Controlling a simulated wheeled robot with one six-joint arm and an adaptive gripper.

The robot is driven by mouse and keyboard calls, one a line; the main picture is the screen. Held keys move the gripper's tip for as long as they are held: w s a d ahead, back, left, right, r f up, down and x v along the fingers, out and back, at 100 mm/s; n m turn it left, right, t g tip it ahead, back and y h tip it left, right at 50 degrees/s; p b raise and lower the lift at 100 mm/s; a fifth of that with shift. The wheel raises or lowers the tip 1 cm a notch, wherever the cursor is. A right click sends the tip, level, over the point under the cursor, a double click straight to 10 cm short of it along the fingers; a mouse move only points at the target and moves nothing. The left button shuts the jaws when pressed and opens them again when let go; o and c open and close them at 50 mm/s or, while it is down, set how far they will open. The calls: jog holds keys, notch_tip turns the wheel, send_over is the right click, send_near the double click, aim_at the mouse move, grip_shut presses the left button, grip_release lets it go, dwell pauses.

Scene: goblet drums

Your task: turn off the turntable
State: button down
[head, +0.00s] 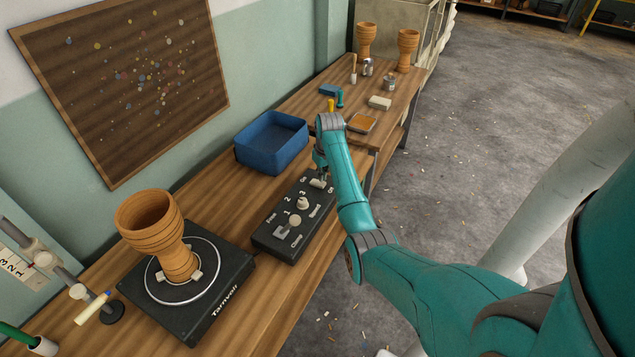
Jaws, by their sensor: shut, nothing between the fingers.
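The turntable (232,270) is a dark square base lettered "Tarnvolt", with a round ringed plate. A wooden goblet drum (160,232) stands on it, its foot between pale clamp blocks. My gripper (320,172) is shut and empty, right at the switch at the box's far end. I cannot tell whether it touches the switch, or which way the switch is set.
A blue bin (271,142) stands behind the box, near the wall. Open floor lies to the right.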

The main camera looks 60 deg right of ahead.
aim_at(322, 184)
jog(key=shift+f, duration=1.15)
dwell(1.1)
jog(key=shift+r, duration=3.5)
